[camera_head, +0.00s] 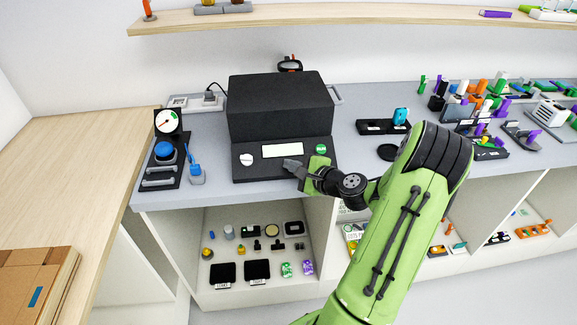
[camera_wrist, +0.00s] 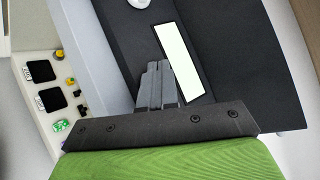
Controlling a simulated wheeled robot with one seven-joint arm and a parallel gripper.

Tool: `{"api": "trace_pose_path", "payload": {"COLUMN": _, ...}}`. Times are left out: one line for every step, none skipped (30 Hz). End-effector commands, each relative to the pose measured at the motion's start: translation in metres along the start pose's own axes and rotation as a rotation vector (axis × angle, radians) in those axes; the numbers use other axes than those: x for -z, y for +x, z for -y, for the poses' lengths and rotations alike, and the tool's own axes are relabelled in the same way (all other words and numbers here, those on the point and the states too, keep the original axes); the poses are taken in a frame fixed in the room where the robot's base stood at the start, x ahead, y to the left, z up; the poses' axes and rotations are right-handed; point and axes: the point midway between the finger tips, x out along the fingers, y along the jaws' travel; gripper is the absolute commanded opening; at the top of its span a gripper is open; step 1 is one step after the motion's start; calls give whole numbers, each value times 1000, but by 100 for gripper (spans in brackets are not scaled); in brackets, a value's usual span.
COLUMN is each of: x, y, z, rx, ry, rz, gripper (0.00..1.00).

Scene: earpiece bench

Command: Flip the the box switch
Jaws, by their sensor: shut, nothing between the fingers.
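The black box (camera_head: 280,105) stands on the grey bench, with a sloped front panel. The panel carries a pale rectangular plate (camera_head: 282,151), a white round knob-like part (camera_head: 246,159) at its left and a green round button (camera_head: 321,148) at its right. I cannot tell which part is the switch. My gripper (camera_head: 291,165) is shut and empty at the panel's lower front, just below the pale plate. In the wrist view the shut fingers (camera_wrist: 158,80) point along the panel beside the pale plate (camera_wrist: 178,62), and the white part (camera_wrist: 139,3) is cut off at the top edge.
Left of the box stand a gauge (camera_head: 168,122), a blue-topped device (camera_head: 165,152) and a small blue tool in a holder (camera_head: 195,165). A black tray (camera_head: 372,127) lies to the right. Small parts fill the shelf below. Many coloured parts crowd the far right.

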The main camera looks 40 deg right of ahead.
Motion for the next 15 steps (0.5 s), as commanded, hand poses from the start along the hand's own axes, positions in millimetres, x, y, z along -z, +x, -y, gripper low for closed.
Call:
{"api": "trace_pose_path", "payload": {"x": 0, "y": 0, "z": 0, "rx": 0, "ry": 0, "rz": 0, "gripper": 0}}
{"api": "trace_pose_path", "payload": {"x": 0, "y": 0, "z": 0, "rx": 0, "ry": 0, "rz": 0, "gripper": 0}}
{"api": "trace_pose_path", "payload": {"x": 0, "y": -1, "z": 1, "rx": 0, "ry": 0, "rz": 0, "gripper": 0}}
{"api": "trace_pose_path", "payload": {"x": -1, "y": -1, "z": 1, "rx": 0, "ry": 0, "rz": 0, "gripper": 0}}
{"api": "trace_pose_path", "payload": {"x": -2, "y": -2, "z": 2, "rx": 0, "ry": 0, "rz": 0, "gripper": 0}}
{"api": "trace_pose_path", "payload": {"x": -3, "y": -3, "z": 3, "rx": 0, "ry": 1, "rz": 0, "gripper": 0}}
{"api": "trace_pose_path", "payload": {"x": -4, "y": -5, "z": 4, "rx": 0, "ry": 1, "rz": 0, "gripper": 0}}
{"api": "trace_pose_path", "payload": {"x": -5, "y": -6, "z": 5, "rx": 0, "ry": 1, "rz": 0, "gripper": 0}}
{"api": "trace_pose_path", "payload": {"x": -6, "y": -8, "z": 6, "rx": 0, "ry": 2, "rz": -1, "gripper": 0}}
{"api": "trace_pose_path", "payload": {"x": -7, "y": -9, "z": 7, "rx": 0, "ry": 2, "rz": -1, "gripper": 0}}
{"api": "trace_pose_path", "payload": {"x": -8, "y": -10, "z": 8, "rx": 0, "ry": 1, "rz": -1, "gripper": 0}}
{"api": "trace_pose_path", "payload": {"x": -8, "y": -11, "z": 8, "rx": 0, "ry": 1, "rz": -1, "gripper": 0}}
{"api": "trace_pose_path", "payload": {"x": -8, "y": -11, "z": 8, "rx": 0, "ry": 0, "rz": 0, "gripper": 0}}
{"api": "trace_pose_path", "payload": {"x": -8, "y": -11, "z": 8, "rx": 0, "ry": 0, "rz": 0, "gripper": 0}}
{"api": "trace_pose_path", "payload": {"x": -8, "y": -11, "z": 8, "rx": 0, "ry": 0, "rz": 0, "gripper": 0}}
